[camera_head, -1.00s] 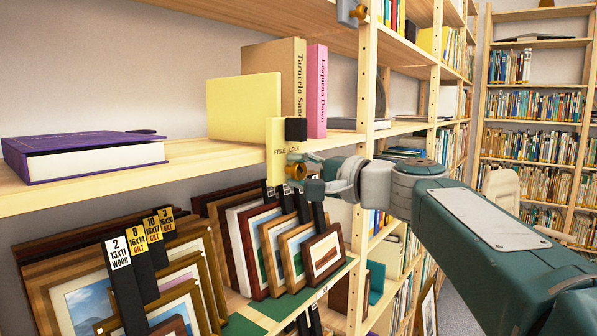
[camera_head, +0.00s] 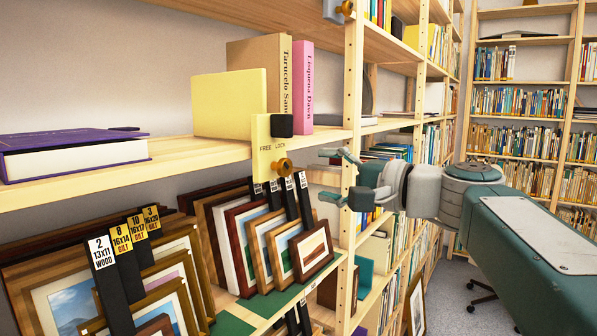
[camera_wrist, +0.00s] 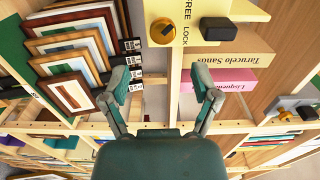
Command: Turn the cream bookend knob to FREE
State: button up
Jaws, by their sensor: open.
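The cream bookend (camera_head: 262,150) clips over the shelf edge, with FREE and LOCK printed on its face and a black block (camera_head: 281,125) on its upper part. Its brass-coloured knob (camera_head: 284,166) sits low on the face, below the lettering. The knob also shows in the wrist view (camera_wrist: 162,31), with a dark mark on it; I cannot tell surely which word it points to. My gripper (camera_head: 335,177) is open and empty, to the right of the knob and apart from it. In the wrist view my gripper's fingers (camera_wrist: 160,80) are spread, with the knob beyond them.
A tan book (camera_head: 258,75) and a pink book (camera_head: 303,85) stand behind the bookend. A purple book (camera_head: 70,150) lies at left on the shelf. Framed prints (camera_head: 312,250) fill the rack below. A grey bookend (camera_head: 333,10) hangs on the shelf above.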

jog(key=v, duration=0.4)
